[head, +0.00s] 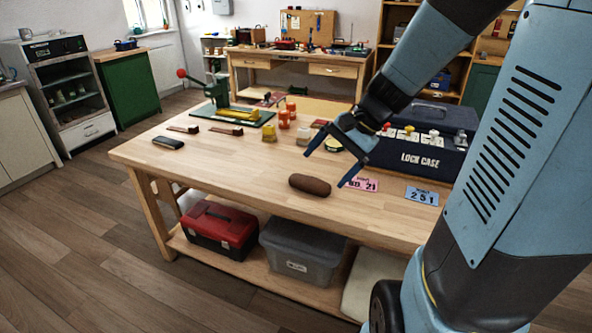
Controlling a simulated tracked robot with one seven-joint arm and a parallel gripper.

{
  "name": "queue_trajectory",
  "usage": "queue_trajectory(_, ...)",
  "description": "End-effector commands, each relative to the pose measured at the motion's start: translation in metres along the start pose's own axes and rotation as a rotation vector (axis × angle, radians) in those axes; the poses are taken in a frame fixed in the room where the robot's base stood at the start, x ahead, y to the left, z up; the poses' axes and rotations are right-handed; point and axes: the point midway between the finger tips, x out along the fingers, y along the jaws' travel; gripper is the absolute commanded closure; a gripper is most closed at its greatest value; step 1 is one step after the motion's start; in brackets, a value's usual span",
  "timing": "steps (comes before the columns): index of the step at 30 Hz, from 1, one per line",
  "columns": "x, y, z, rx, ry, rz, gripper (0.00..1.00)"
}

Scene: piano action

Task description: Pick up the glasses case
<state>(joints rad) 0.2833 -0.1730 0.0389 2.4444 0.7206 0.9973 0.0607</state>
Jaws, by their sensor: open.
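A brown, rounded oblong object (310,185), which looks like the glasses case, lies on the wooden workbench (240,180) near its front edge. My gripper (326,169) is open and empty, its fingers pointing down and left. In the picture its fingertips are just above and to the right of the brown case. How high they are over the bench is hard to tell. Nothing hides the case.
A dark "LOCK CASE" (425,155) stands at the bench's right. Pink (362,184) and blue (422,196) tags lie before it. The front left is clear.

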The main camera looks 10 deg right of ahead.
Motion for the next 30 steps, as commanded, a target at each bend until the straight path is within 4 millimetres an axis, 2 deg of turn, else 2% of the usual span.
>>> queue_trajectory(8, 0.031, 0.001, -0.061, 0.359, -0.129, -0.183, 0.04)
queue_trajectory(14, 0.051, 0.010, -0.111, 0.618, -0.198, -0.327, 0.04)
queue_trajectory(24, 0.082, 0.051, -0.200, 1.039, -0.266, -0.578, 0.04)
queue_trajectory(30, 0.093, 0.074, -0.231, 1.186, -0.275, -0.671, 0.04)
